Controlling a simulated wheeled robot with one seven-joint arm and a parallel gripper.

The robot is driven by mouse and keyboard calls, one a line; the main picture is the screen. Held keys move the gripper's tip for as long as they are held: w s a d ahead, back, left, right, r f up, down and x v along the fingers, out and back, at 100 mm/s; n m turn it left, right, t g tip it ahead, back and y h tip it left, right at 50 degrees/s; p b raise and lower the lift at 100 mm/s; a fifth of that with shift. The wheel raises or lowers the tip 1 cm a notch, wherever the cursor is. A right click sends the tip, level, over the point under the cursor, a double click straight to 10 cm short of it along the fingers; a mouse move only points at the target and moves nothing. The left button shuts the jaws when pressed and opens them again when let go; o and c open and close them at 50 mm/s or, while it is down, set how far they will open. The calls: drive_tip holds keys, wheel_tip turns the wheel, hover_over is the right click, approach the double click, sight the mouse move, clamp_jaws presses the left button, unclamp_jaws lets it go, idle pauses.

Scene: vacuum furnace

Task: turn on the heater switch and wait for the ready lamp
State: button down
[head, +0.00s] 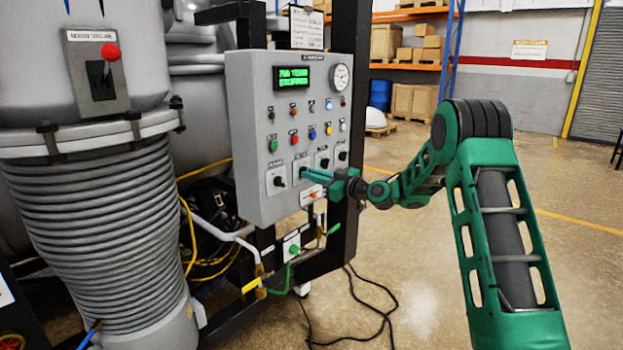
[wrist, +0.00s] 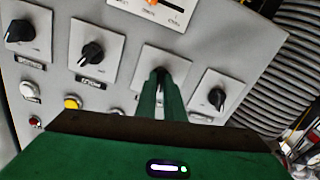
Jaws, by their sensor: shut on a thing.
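A grey control panel (head: 240,110) carries a row of black rotary switches along its lower part. My gripper (head: 306,173) reaches it from the right, its green fingers shut on the second rotary switch from the left. In the wrist view the fingers (wrist: 163,88) close over this same rotary switch (wrist: 161,73) and partly hide it. Its label is hidden or unreadable, so I cannot tell its name. Several coloured lamps or buttons, including a green one (head: 273,146), sit above the switches. I cannot tell which is the ready lamp or whether it is lit.
A green text display (head: 292,77) and a round gauge (head: 341,77) are at the panel's top. A white plate with orange marks (head: 313,195) is below the switches. A ribbed grey vessel (head: 100,225) stands left. Cables (head: 365,325) lie on the floor; open floor is at right.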

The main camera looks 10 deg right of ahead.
drive_tip(key=shift+w+d+r+m, duration=0.1)
drive_tip(key=shift+d+m, duration=0.1)
drive_tip(key=shift+m, duration=1.9)
drive_tip(key=shift+d+r+m, duration=0.1)
drive_tip(key=shift+d+m, duration=0.05)
drive_tip(key=shift+m, duration=1.95)
drive_tip(key=c, duration=1.9)
unclamp_jaws()
drive_tip(key=shift+d+f, duration=0.1)
drive_tip(key=shift+o, duration=0.2)
drive_tip(key=shift+a, duration=0.25)
drive_tip(key=v, duration=1.1)
drive_tip(key=shift+w+f, duration=0.1)
